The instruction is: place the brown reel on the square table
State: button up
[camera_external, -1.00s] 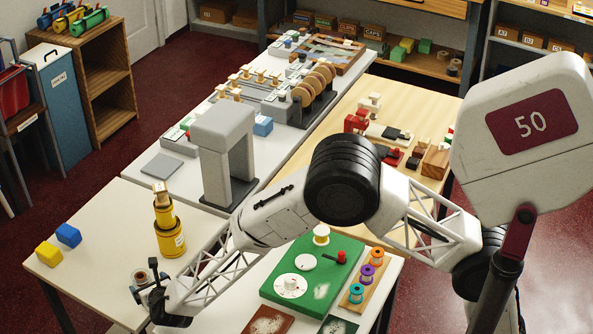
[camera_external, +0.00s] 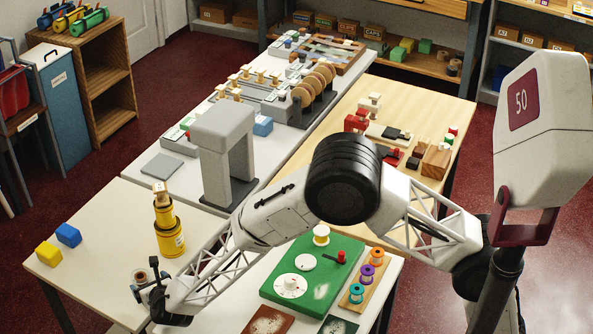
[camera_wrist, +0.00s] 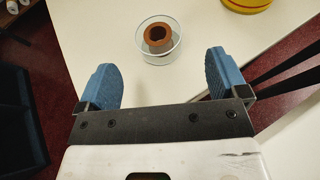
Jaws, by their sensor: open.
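A brown reel (camera_wrist: 158,36), ring-shaped with a hole, sits on or in a clear round dish (camera_wrist: 160,55) on a pale tabletop in the wrist view. A small brown thing (camera_external: 141,276) beside my gripper in the external view is probably this reel, partly hidden. My gripper (camera_wrist: 162,66) is open and empty, its two blue fingers wide apart. The reel lies beyond the fingertips, roughly in line with the gap between them. The pale table (camera_external: 105,225) at the left looks roughly square, though its near side is partly hidden by my arm.
A yellow stacked tower (camera_external: 169,236) stands near my gripper. A blue cube (camera_external: 68,235) and a yellow cube (camera_external: 48,254) sit at the table's left. A grey arch (camera_external: 215,145) stands behind. A green board (camera_external: 322,265) lies right of my arm. The left table's middle is clear.

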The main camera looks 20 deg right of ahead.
jog(key=w+d+r+m+h, duration=0.2)
jog(key=w+d+r+m, duration=0.15)
jog(key=d, duration=0.45)
jog(key=w+d+r+m+h, duration=0.2)
jog(key=w+d+r+m, duration=0.1)
jog(key=d+r, duration=0.3)
jog(key=w+d+r+m+h, duration=0.2)
jog(key=w+d+r+m, duration=0.1)
jog(key=d, duration=0.6)
jog(key=d+r+m+g+h, duration=0.2)
jog(key=d+r+m, duration=0.3)
jog(key=d, duration=0.7)
jog(key=d+r+m+g+h, duration=0.15)
jog(key=d+r+m, duration=0.3)
jog(key=d, duration=0.75)
jog(key=s+d+r+m+g, duration=0.3)
jog(key=s+d+m, duration=0.25)
jog(key=d, duration=0.55)
jog(key=s+d+r+m+g, duration=0.2)
jog(key=s+d+m, duration=0.2)
jog(key=s+d, duration=0.45)
jog(key=s+d+m+g+y, duration=0.1)
jog(key=s+d+m+y, duration=0.1)
jog(key=s+d+m, duration=0.3)
jog(key=s+d+m+y, duration=0.3)
jog(key=s+d+m, duration=0.3)
jog(key=s, duration=0.8)
jog(key=shift+s+d+r+g, duration=0.25)
jog(key=shift+s+d+g, duration=0.05)
jog(key=shift+g, duration=0.05)
